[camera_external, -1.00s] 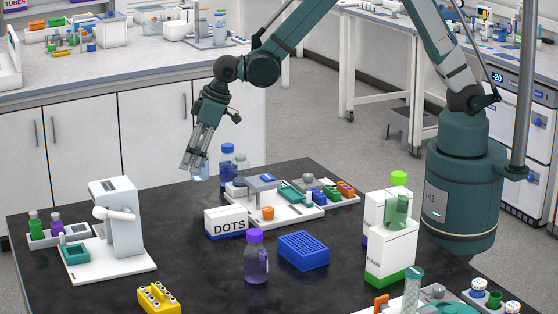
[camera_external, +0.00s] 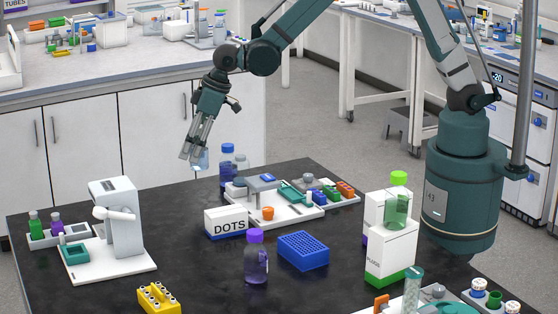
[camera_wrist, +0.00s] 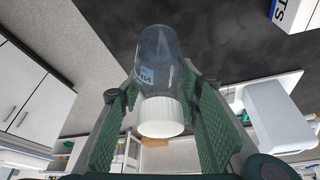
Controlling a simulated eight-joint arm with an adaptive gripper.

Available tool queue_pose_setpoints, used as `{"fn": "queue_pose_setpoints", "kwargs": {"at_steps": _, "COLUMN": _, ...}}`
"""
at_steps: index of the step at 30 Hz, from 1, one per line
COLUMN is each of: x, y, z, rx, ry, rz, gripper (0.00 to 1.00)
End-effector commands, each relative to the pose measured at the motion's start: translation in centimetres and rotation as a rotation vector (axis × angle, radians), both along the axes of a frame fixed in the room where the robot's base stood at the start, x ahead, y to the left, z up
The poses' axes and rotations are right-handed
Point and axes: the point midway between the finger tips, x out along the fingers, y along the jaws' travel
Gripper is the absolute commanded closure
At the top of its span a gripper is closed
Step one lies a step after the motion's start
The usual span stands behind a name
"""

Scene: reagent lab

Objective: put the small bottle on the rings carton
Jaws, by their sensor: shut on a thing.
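The small bottle (camera_wrist: 160,65) is clear with a white cap (camera_wrist: 161,116) and a small blue-and-white label. My gripper (camera_wrist: 160,95) is shut on it, with the green pads on either side. In the external view, my gripper (camera_external: 191,156) holds the bottle (camera_external: 201,161) in the air by the far left edge of the black table. I cannot identify a carton marked "rings". A white carton marked "DOTS" (camera_external: 226,222) stands on the table to the right of and below my gripper.
A blue-capped bottle (camera_external: 228,163) stands close to the right of my gripper. A white device (camera_external: 126,225), a purple-capped bottle (camera_external: 256,260), a blue rack (camera_external: 303,251) and a white-and-green carton (camera_external: 391,255) stand on the black table (camera_external: 200,272). Its left middle has bare room.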

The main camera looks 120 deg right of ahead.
Motion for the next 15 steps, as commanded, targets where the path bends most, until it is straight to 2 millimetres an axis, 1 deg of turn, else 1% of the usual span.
{"fn": "queue_pose_setpoints", "kwargs": {"at_steps": 7, "x": 0.0, "y": 0.1, "z": 0.0, "rx": 0.001, "ry": 0.000, "rz": 0.001, "gripper": 0.81}}
{"fn": "queue_pose_setpoints", "kwargs": {"at_steps": 10, "x": -0.1, "y": 0.5, "z": 0.2, "rx": 0.001, "ry": 0.000, "rz": 0.009, "gripper": 0.81}}
{"fn": "queue_pose_setpoints", "kwargs": {"at_steps": 13, "x": -0.2, "y": 1.5, "z": 0.5, "rx": 0.000, "ry": 0.000, "rz": 0.028, "gripper": 0.81}}
{"fn": "queue_pose_setpoints", "kwargs": {"at_steps": 15, "x": -0.3, "y": 2.6, "z": 0.9, "rx": 0.000, "ry": 0.000, "rz": 0.051, "gripper": 0.81}}
